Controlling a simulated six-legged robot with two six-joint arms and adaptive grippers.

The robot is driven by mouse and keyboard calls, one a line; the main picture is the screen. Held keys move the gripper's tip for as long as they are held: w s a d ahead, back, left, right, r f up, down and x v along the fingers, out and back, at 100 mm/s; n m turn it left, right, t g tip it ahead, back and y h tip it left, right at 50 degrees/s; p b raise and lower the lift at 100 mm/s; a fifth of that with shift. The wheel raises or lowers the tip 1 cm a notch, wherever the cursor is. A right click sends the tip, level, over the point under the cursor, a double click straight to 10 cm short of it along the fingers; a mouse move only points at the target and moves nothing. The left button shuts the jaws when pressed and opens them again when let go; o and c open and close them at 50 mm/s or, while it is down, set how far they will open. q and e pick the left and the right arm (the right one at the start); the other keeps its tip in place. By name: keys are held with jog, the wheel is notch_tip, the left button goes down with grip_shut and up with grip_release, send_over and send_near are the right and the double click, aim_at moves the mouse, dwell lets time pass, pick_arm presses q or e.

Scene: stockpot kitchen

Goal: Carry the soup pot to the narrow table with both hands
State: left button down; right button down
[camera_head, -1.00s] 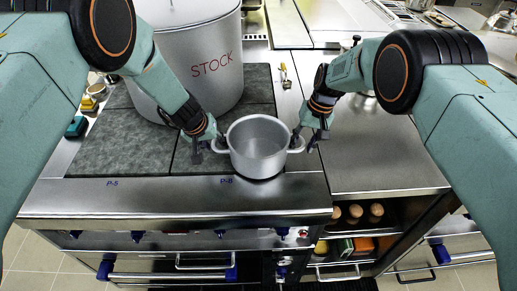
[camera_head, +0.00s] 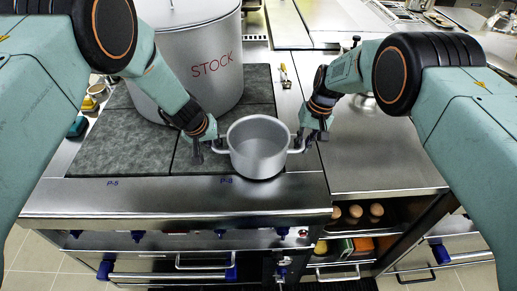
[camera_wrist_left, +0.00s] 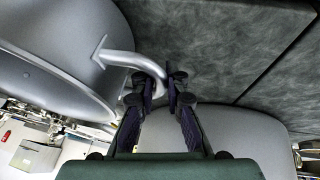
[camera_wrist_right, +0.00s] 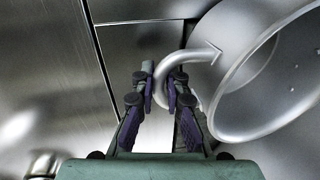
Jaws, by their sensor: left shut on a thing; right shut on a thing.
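The soup pot (camera_head: 258,160) is a small grey metal pot with two side loop handles, empty and upright at the front edge of the stove. My left gripper (camera_head: 214,150) is shut on its left handle, and the left wrist view shows that handle (camera_wrist_left: 135,62) between the fingers. My right gripper (camera_head: 304,142) is shut on its right handle (camera_wrist_right: 196,92), seen between the fingers in the right wrist view. I cannot tell whether the pot base touches the stove. I cannot tell which surface is the narrow table.
A large pot marked STOCK (camera_head: 205,75) stands behind on the dark stove plates (camera_head: 120,150). A bare steel counter (camera_head: 375,160) lies to the right. Small containers (camera_head: 88,103) sit at the left edge.

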pick_arm(q)
jog(key=shift+w+a+r, duration=0.1)
jog(key=shift+w, duration=0.05)
pick_arm(e)
jog(key=shift+w, duration=0.1)
pick_arm(q)
jog(key=shift+r, duration=0.2)
pick_arm(e)
jog(key=shift+d+r, duration=0.1)
jog(key=shift+r, duration=0.15)
